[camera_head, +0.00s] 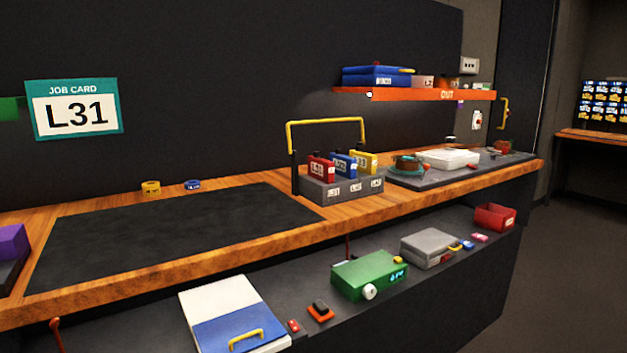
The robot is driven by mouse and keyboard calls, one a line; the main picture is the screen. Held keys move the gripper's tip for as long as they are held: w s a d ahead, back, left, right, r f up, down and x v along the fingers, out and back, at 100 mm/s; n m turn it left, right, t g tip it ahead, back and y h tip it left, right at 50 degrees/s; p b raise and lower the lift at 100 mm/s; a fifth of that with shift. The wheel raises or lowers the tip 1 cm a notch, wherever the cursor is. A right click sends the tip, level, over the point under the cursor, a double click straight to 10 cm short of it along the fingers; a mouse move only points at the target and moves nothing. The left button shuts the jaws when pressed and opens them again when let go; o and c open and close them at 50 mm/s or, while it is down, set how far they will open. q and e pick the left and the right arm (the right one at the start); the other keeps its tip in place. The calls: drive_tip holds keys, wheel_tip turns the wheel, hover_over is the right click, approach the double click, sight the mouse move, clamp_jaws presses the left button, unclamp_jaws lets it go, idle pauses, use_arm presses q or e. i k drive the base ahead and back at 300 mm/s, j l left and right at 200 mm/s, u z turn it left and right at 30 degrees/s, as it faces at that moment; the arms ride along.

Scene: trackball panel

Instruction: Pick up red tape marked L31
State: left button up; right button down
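The red tape (321,167) is a red cartridge-like piece with a white label that appears to read L31. It stands upright in the left slot of a grey holder (351,190) on the wooden bench. A blue tape (344,165) and a yellow tape (364,162) stand beside it to the right. The holder's front has small white labels below each slot. A yellow bar handle (326,121) on dark posts rises behind and above the tapes. The job card (75,108) on the wall reads L31. Neither of my grippers is in view.
A dark mat (170,235) on the bench left of the holder is clear. A white device (447,158) sits at right. An orange shelf (415,93) marked OUT hangs above. A lower shelf holds a green box (369,275), a grey box (430,246) and a blue-white case (232,315).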

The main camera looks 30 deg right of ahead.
sight(323, 170)
drive_tip(key=l+z, duration=0.3)
drive_tip(key=l, duration=1.8)
